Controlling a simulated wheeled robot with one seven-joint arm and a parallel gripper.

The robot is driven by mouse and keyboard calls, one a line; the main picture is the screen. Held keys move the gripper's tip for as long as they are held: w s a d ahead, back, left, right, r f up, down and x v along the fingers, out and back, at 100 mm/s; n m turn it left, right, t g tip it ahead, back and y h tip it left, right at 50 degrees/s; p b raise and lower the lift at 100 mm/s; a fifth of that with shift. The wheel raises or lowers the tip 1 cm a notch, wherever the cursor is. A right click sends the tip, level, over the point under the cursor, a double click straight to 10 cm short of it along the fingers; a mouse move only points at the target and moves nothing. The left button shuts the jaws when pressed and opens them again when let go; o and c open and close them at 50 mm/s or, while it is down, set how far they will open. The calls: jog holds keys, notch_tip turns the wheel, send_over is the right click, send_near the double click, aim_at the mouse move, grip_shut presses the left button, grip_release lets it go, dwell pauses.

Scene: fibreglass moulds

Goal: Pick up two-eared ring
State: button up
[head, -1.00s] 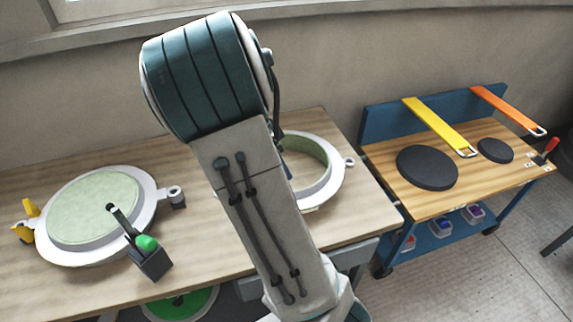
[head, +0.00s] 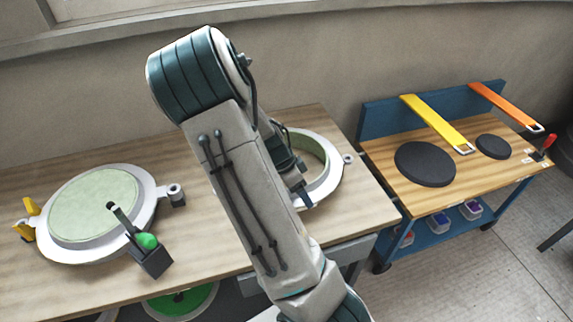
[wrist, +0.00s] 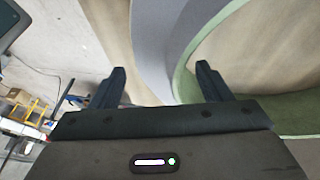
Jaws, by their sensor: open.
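The two-eared ring (head: 325,181) is a pale grey-white ring with a green inner wall, lying on the right part of the wooden table. One ear shows at its right; my arm hides its left side, so a second ear is not seen. My gripper (head: 303,197) is partly visible at the ring's near side, beyond my arm. In the wrist view, my gripper (wrist: 160,86) is open, with fingers apart and nothing held. The grey ring (wrist: 153,45) passes between and beyond the fingers, its green inner edge near the right finger. Contact cannot be told.
A round mould (head: 65,249) with a pale green face, yellow clamps and an ear lies at the table's left. A dark holder (head: 152,262) with a green-topped tool stands before it. A blue cart (head: 375,122) with black discs (head: 425,164) stands right. Bare wood (head: 215,255) lies between mould and arm.

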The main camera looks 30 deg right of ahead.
jog(key=shift+s+d+f, duration=0.1)
jog(key=shift+d+f, duration=0.05)
jog(key=shift+f, duration=0.3)
jog(key=c, duration=1.5)
grip_shut()
jog(key=shift+r, duration=0.15)
